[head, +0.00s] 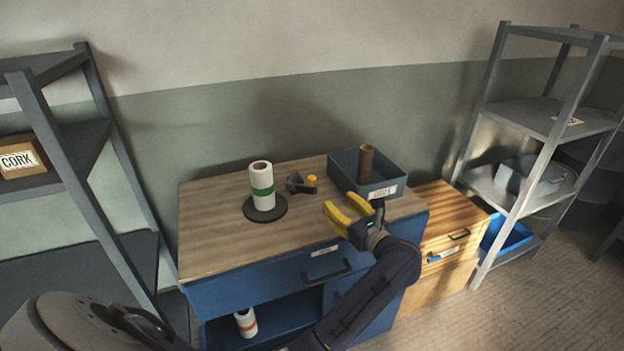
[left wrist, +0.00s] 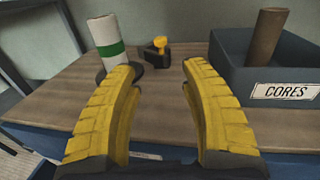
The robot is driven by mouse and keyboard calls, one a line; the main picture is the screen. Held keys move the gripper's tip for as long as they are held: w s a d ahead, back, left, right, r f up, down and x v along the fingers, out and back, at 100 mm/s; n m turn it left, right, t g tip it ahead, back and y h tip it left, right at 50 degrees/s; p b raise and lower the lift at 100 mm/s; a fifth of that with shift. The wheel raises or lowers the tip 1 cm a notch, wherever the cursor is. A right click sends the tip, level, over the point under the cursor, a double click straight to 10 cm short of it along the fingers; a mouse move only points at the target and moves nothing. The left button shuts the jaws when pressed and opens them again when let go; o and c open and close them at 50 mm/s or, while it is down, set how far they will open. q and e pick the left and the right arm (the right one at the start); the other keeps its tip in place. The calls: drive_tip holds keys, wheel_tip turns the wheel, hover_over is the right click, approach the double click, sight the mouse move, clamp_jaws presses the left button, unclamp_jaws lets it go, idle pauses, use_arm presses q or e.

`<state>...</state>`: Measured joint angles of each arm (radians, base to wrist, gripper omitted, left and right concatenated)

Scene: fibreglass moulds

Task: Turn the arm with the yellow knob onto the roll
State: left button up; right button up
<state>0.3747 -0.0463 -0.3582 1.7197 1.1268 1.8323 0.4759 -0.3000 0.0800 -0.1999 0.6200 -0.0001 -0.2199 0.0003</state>
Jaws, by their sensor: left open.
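A white roll with a green band (head: 262,187) stands upright on a round black base (head: 277,211) on the workbench; it also shows in the left wrist view (left wrist: 106,42). Just right of it is a small dark arm (head: 295,183) with a yellow knob (head: 311,180). The knob shows between my fingers in the left wrist view (left wrist: 160,44), farther off. The arm appears beside the roll, not on it. My left gripper (head: 345,212) is open and empty above the bench's front right part, to the right of and nearer than the knob. My right gripper is not in view.
A grey bin labelled CORES (head: 340,182) with a brown tube (head: 366,164) stands at the bench's back right, close beside my left gripper. The wooden bench top (head: 220,235) is clear at the front left. Shelves stand at both sides.

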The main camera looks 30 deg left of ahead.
sight(314, 180)
use_arm(q)
drive_tip(key=x, duration=1.5)
drive_tip(key=shift+a, duration=0.1)
clamp_jaws()
